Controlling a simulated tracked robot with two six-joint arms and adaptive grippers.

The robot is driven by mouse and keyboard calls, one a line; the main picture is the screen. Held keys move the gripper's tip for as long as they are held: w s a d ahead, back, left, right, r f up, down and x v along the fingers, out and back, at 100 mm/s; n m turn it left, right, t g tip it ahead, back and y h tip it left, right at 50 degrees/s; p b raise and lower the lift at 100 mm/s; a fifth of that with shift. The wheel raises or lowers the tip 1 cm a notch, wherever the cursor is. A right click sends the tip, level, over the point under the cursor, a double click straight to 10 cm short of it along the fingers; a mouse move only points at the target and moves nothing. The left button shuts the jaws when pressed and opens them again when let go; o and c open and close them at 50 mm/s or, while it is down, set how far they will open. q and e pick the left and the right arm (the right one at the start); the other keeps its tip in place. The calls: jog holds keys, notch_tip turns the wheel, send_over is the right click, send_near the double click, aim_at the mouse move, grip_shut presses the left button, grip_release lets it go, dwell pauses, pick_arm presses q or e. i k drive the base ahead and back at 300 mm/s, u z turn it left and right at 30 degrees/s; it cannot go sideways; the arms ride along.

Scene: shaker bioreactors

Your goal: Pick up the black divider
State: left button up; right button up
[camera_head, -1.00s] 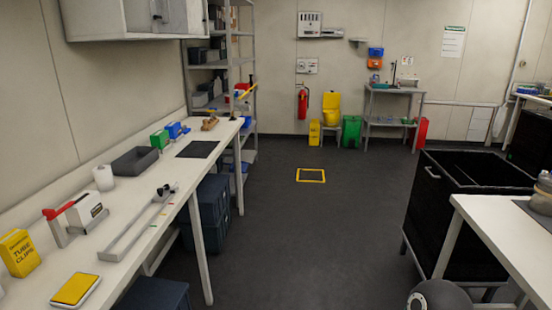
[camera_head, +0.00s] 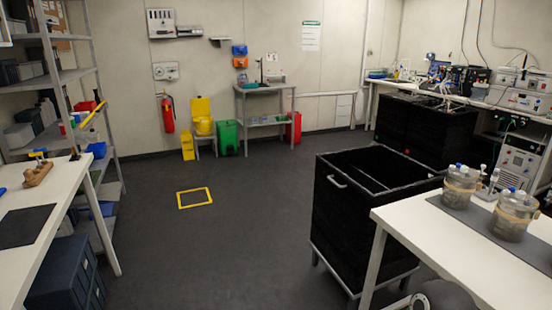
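A black open-topped box (camera_head: 368,232) with a light handle on its side stands on a grey frame at the right of centre. A thin dark edge (camera_head: 372,178) crosses its open top; it may be the black divider, but I cannot tell for sure. The inside of the box is dark, so what else it holds is hidden. Neither of my grippers is in view. A round grey part at the bottom edge seems to be mine.
A white table (camera_head: 450,248) at the right holds two clear vessels (camera_head: 460,186) (camera_head: 512,216) on a dark mat. A white bench (camera_head: 62,190) and shelves (camera_head: 62,78) stand at the left. The floor around the yellow floor square (camera_head: 194,198) is clear.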

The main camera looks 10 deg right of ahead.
aim_at(365, 181)
jog(key=z, duration=0.4)
jog(key=i, duration=0.95)
jog(key=z, duration=0.55)
jog(key=k, duration=0.45)
jog(key=z, duration=0.25)
jog(key=i, duration=0.45)
jog(key=u, duration=0.1)
